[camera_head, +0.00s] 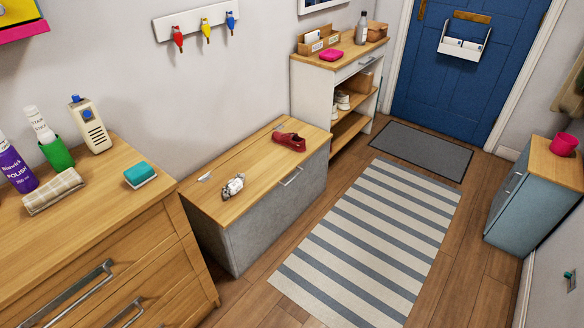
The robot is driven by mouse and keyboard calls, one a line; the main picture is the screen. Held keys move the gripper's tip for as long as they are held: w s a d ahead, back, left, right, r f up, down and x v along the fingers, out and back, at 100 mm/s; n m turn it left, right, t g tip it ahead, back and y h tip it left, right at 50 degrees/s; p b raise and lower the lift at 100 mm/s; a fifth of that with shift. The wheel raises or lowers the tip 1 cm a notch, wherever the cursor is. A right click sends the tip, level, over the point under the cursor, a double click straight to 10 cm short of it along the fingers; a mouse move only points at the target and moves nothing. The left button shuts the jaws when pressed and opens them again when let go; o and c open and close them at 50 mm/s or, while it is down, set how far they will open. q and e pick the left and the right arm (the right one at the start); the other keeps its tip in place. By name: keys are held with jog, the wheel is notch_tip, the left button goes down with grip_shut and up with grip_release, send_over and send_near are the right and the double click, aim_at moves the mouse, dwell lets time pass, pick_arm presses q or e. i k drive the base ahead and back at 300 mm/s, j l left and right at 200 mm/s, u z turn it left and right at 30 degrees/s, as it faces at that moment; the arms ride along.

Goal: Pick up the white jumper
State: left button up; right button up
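I cannot make out a white jumper in the head view. A small crumpled white and dark item (233,187) lies on the low wooden-topped bench (235,170), but it is too small to identify. A folded beige striped cloth (53,191) lies on the wooden drawer unit (140,250) at the left. Neither of my grippers is in view.
A sponge (140,174) and several bottles stand on the drawer unit. A shelf unit (312,100) stands behind the bench. The striped rug (375,240) and floor before the blue door (445,65) are clear.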

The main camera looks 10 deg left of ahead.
aim_at(234, 186)
jog(key=i+l+z, duration=0.2)
jog(key=i, duration=1.05)
jog(key=i+u, duration=0.35)
jog(key=i+l+u, duration=0.1)
jog(key=i+u, duration=0.25)
jog(key=i+l+u, duration=0.15)
jog(key=u, duration=0.2)
